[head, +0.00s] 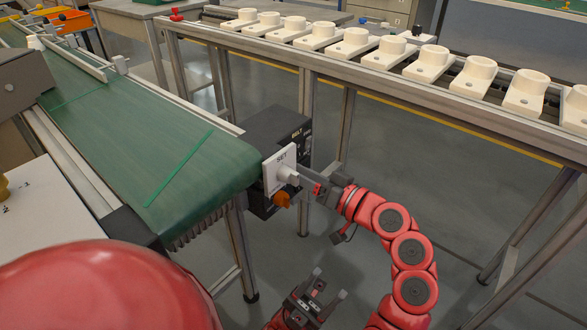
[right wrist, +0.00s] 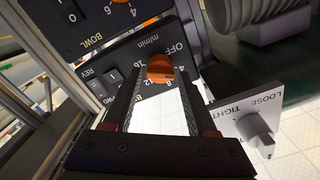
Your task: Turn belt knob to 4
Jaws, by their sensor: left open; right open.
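The belt control box (head: 285,130) is black and stands at the end of the green conveyor. Its orange knob (head: 281,199) shows low on the box. In the right wrist view the orange knob (right wrist: 160,68) sits on a black panel (right wrist: 135,55) marked m/min, with OFF and numbers around it; its pointer setting is unclear. My right gripper (right wrist: 163,85) is open, its fingers pointing at the panel with the knob between or just beyond their tips; contact cannot be told. In the head view the right gripper (head: 312,184) is partly hidden. My left gripper (head: 325,283) is open and empty, low over the floor.
A white plate (head: 270,172) with a pale knob stands beside the orange knob; the right wrist view shows this plate (right wrist: 235,118) marked TIGHT and LOOSE. Another panel marked BOWL (right wrist: 85,20) is close by. A rail (head: 400,85) with several cream holders runs behind.

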